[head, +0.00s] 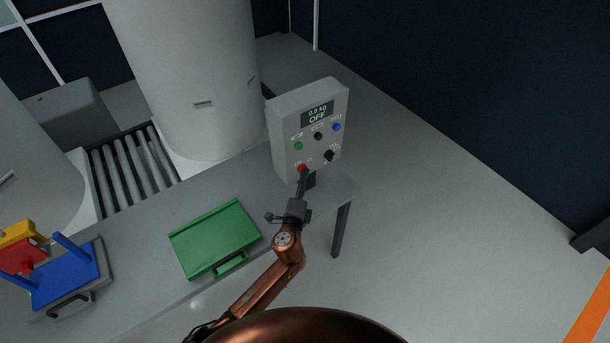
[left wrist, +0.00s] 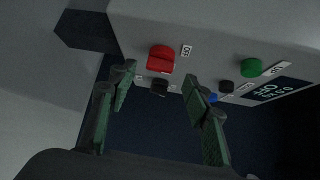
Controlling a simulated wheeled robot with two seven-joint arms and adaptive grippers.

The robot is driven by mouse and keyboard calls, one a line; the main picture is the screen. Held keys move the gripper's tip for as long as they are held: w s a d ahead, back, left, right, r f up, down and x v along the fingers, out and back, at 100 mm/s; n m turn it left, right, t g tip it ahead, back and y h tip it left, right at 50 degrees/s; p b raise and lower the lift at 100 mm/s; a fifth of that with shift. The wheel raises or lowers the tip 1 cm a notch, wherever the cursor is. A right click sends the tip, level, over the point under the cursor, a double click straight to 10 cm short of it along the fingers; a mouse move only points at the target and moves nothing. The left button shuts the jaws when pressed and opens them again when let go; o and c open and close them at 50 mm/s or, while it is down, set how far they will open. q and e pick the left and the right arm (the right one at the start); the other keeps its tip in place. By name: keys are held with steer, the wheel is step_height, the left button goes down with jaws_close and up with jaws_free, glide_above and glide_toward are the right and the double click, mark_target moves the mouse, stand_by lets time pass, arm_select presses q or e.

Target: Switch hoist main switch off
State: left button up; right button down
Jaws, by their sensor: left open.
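The grey hoist control box (head: 288,112) stands at the far end of the bench. Its display (head: 318,114) reads "0.0 kg" and "OFF". A red knob (left wrist: 161,58) sits low on its face, with a black knob (left wrist: 160,87) beside it. Above are a green button (head: 298,146), a black button (head: 318,136) and a blue button (head: 337,127). My left gripper (head: 303,177) is open in front of the red knob. In the left wrist view its fingers (left wrist: 159,78) are apart with nothing between them. My right gripper is out of view.
A green case (head: 215,240) and a grey tray with blue, red and yellow parts (head: 70,275) lie on the bench (head: 150,285). White tanks (head: 190,80) stand behind, by a roller conveyor (head: 120,175). The floor right of the bench is clear.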

arm_select(q)
steer(key=w, duration=0.3)
steer(key=shift+d+f, duration=0.15)
steer(key=shift+f, duration=0.1)
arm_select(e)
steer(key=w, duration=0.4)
arm_select(q)
steer(key=c, duration=1.1)
steer(key=shift+c, duration=0.3)
steer(key=n+t+b, duration=0.1)
steer(key=b, duration=0.6)
steer(key=shift+f+t, duration=0.15)
steer(key=shift+t, duration=0.15)
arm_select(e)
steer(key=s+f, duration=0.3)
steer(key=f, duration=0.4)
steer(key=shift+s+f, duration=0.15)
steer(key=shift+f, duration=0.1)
